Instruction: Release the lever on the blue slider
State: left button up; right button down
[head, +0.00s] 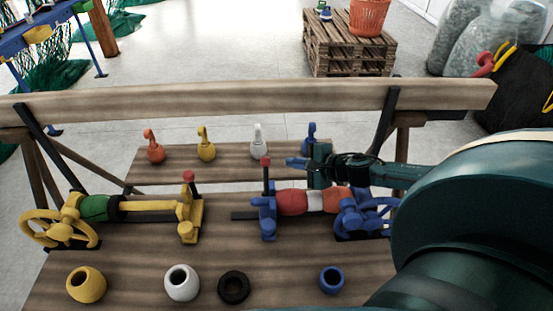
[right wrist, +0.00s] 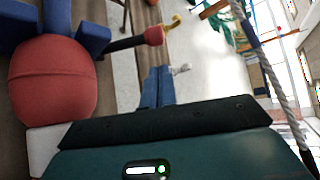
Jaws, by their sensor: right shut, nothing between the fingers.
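The blue slider (head: 267,218) sits on the bench at the left end of the blue device. Its lever (head: 266,176) is a dark stalk with a red knob, standing roughly upright. In the right wrist view, which is turned sideways, the lever's red knob (right wrist: 154,36) shows at the top centre. My right gripper (head: 292,162) is shut and empty, its blue fingertips pointing left, just right of the knob and seemingly apart from it. The fingertips also show in the right wrist view (right wrist: 158,86). My left gripper is out of view.
Right of the slider are a red-and-white float (head: 293,202) and a blue handwheel (head: 362,213). A yellow device (head: 190,220) with a similar lever stands left. Pots, including a white pot (head: 182,283), line the front. Small hooked weights, including a yellow one (head: 206,151), stand behind.

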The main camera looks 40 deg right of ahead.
aim_at(266, 177)
pick_arm(q)
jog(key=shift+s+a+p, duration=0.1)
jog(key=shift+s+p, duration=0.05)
jog(key=shift+p, duration=0.4)
pick_arm(e)
jog(key=x, duration=0.7)
